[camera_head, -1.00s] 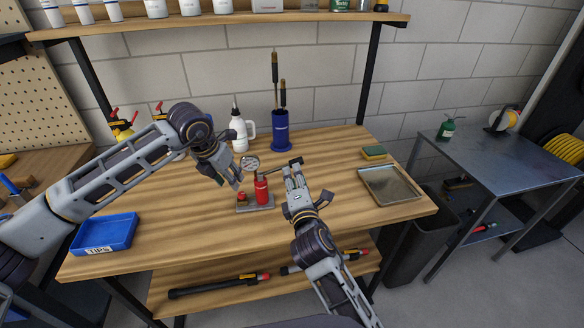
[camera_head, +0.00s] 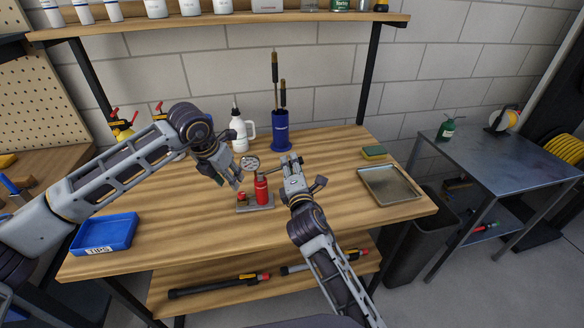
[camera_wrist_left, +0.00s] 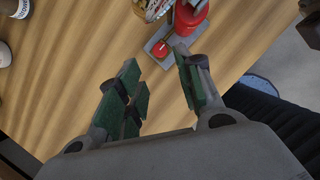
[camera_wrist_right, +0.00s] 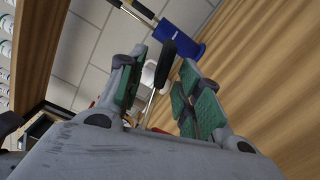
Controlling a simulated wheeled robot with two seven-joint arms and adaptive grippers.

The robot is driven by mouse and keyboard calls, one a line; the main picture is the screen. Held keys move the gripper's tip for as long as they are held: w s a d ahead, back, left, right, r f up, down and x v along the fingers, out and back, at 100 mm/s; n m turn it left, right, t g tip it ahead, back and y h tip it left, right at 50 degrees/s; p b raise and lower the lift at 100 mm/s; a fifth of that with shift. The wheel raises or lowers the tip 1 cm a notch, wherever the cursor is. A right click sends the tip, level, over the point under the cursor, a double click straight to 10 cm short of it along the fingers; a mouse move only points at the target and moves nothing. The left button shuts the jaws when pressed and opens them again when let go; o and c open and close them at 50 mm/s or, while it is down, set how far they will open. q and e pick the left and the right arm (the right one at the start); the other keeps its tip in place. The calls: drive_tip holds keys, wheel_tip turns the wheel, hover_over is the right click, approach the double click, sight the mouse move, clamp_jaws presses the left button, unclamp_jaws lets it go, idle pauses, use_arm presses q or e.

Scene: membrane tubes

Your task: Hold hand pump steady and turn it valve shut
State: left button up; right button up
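The hand pump has a red cylinder (camera_head: 262,191) on a grey base (camera_head: 258,207), a round gauge (camera_head: 250,162) and a small red valve knob (camera_head: 240,197). In the left wrist view the knob (camera_wrist_left: 160,49) lies just beyond the fingertips. My left gripper (camera_head: 238,183) is open and empty, above and beside the knob. My right gripper (camera_head: 291,160) is open to the right of the cylinder. In the right wrist view the pump's lever, a metal rod with a black grip (camera_wrist_right: 163,66), shows between its parted fingers. In the head view that gripper hides most of the lever.
A blue holder with brushes (camera_head: 282,131) and a white bottle (camera_head: 239,132) stand behind the pump. A blue TIPS bin (camera_head: 105,234) is at the left edge. A metal tray (camera_head: 392,186) and a sponge (camera_head: 374,152) are at the right. The front of the bench is clear.

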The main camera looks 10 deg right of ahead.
sight(241, 194)
clamp_jaws()
use_arm(q)
drive_tip(key=shift+o, duration=0.9)
drive_tip(key=shift+a+r+m+g+h, duration=0.15)
drive_tip(key=shift+a+r+m+h, duration=0.3)
drive_tip(key=shift+m, duration=0.55)
drive_tip(key=shift+a+r+m+g+h, duration=0.2)
drive_tip(key=shift+a+r+m, duration=0.4)
drive_tip(key=shift+m, duration=0.4)
use_arm(e)
drive_tip(key=shift+f, duration=0.1)
use_arm(q)
drive_tip(key=shift+x, duration=5.95)
